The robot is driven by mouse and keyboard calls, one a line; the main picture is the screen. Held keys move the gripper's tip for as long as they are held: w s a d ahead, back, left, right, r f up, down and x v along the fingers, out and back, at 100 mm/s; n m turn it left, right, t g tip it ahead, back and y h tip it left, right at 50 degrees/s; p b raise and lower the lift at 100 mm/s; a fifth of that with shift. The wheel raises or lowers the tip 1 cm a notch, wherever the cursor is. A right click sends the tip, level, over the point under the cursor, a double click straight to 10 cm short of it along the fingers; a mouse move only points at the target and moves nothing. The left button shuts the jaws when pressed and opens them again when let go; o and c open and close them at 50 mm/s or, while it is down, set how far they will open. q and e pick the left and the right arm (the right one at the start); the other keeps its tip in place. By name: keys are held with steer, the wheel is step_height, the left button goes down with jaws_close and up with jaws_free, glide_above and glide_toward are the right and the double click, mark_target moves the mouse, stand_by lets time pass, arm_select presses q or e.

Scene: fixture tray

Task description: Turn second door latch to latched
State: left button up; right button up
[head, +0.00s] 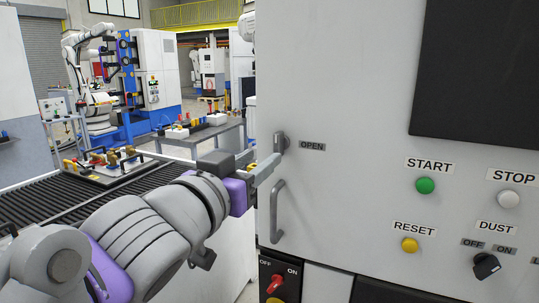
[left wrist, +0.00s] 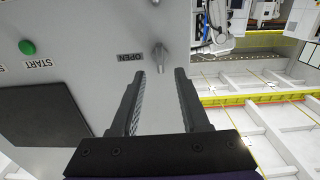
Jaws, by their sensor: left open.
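The door latch (head: 280,142) is a small grey lever on the pale machine front, beside a label reading OPEN (head: 312,146). In the left wrist view the latch (left wrist: 160,58) shows just beyond my fingertips, near the middle of the gap between them. My left gripper (head: 266,163) is open and empty, just below and left of the latch in the head view. In the left wrist view its two dark fingers (left wrist: 160,72) stand wide apart, with no contact with the latch visible. My right gripper is in neither view.
A grey door handle (head: 277,212) sits below the latch. To the right are green START (head: 425,185), white STOP (head: 508,199) and yellow RESET (head: 409,244) buttons. A red switch (head: 275,284) is lower down. A fixture tray (head: 110,172) lies on the ribbed conveyor at left.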

arm_select(q)
steer(key=v, duration=0.3)
steer(key=shift+s+a, duration=0.15)
steer(key=shift+s, duration=0.1)
steer(key=a+f+n+g+y+p, duration=0.25)
steer(key=a+f, duration=0.25)
steer(key=f, duration=0.6)
steer(key=a+f+n+g+y+p, duration=0.15)
steer(key=a+f+y, duration=0.3)
steer(key=f, duration=0.75)
steer(key=s+a+f+g, duration=0.1)
steer(key=s+f+g, duration=0.1)
steer(key=s+f, duration=0.2)
steer(key=s+a+f+g+p, duration=0.1)
steer(key=s+f, duration=0.4)
steer(key=f, duration=0.6)
steer(key=s+a+f+g+p, duration=0.1)
steer(key=s+f+g, duration=0.3)
steer(key=f, duration=0.3)
steer(key=shift+s+f, duration=0.4)
steer(key=shift+a, duration=0.15)
